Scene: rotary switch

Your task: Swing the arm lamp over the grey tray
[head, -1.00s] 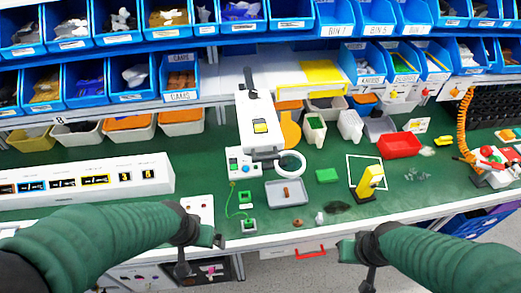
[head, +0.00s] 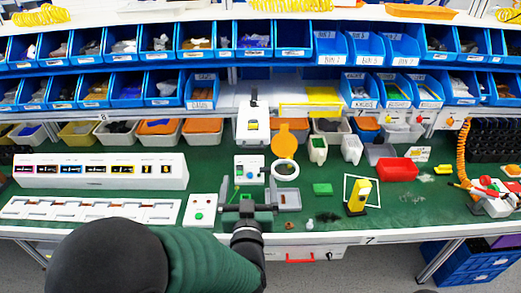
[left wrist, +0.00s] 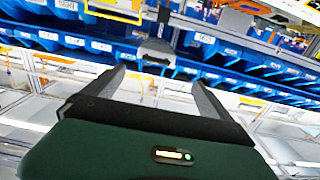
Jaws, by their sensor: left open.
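My right gripper is out of view.
A yellow upright device (head: 358,196) and a red bin (head: 397,170) stand to the right. A long white panel (head: 100,171) is at left. A green block (head: 322,189) lies right of the tray. Blue bins (head: 203,88) line the back.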

